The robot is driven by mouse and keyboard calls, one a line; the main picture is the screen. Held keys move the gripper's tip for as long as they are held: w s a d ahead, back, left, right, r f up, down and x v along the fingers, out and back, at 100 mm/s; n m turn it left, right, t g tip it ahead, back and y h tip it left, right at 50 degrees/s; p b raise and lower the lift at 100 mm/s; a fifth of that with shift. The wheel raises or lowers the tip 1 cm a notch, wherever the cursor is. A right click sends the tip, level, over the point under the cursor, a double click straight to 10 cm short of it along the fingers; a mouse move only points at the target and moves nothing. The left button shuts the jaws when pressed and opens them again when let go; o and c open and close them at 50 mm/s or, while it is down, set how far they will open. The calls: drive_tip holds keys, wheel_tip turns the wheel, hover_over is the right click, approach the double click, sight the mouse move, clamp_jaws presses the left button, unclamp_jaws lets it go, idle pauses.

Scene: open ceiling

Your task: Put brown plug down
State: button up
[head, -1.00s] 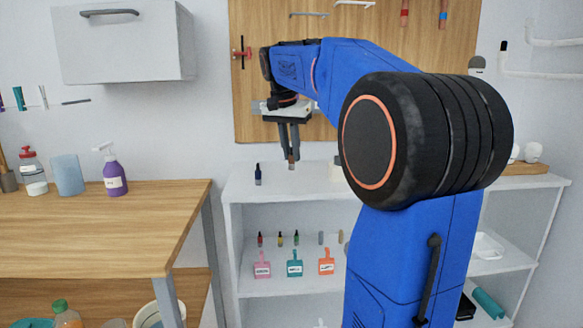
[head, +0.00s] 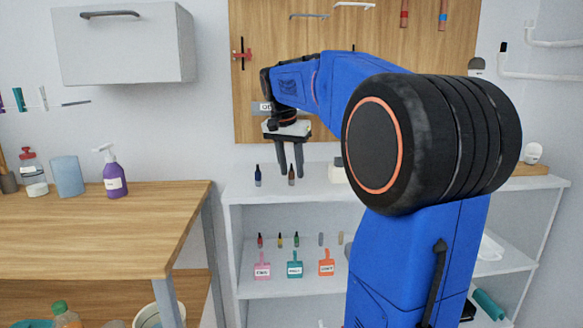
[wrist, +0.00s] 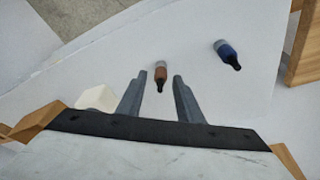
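The brown plug (head: 291,175) stands upright on the top of the white shelf unit (head: 320,189), beside the blue plug (head: 258,175). My gripper (head: 291,175) is open, its two grey fingers above and around the brown plug's place. In the wrist view, the brown plug (wrist: 160,76) is ahead of the gap between the fingers (wrist: 156,78), with clear space to each finger. The blue plug (wrist: 228,54) lies to its right in that view.
A white block (head: 337,172) stands right of the brown plug. Lower on the unit are small coloured plugs and tagged pink, teal and orange items (head: 295,267). A wooden table (head: 100,225) is at left. The shelf top's front strip is clear.

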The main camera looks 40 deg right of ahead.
drive_tip(key=shift+r, duration=0.1)
drive_tip(key=v, duration=1.2)
drive_tip(key=shift+s, duration=0.1)
drive_tip(key=s+a+f+n+t+y, duration=0.1)
drive_tip(key=s+a+f+n, duration=0.3)
drive_tip(key=f, duration=0.7)
drive_tip(key=s+a+f+n+t+y, duration=0.1)
drive_tip(key=s+a+f+n, duration=0.3)
drive_tip(key=s+a+f, duration=0.4)
drive_tip(key=s+a+f+n+t, duration=0.1)
drive_tip(key=s+a+f+n, duration=0.3)
drive_tip(key=s+f, duration=0.9)
drive_tip(key=a+f, duration=0.1)
drive_tip(key=a, duration=0.2)
drive_tip(key=shift+s+f+n+y, duration=0.3)
drive_tip(key=shift+s+y, duration=0.05)
drive_tip(key=shift+y, duration=0.05)
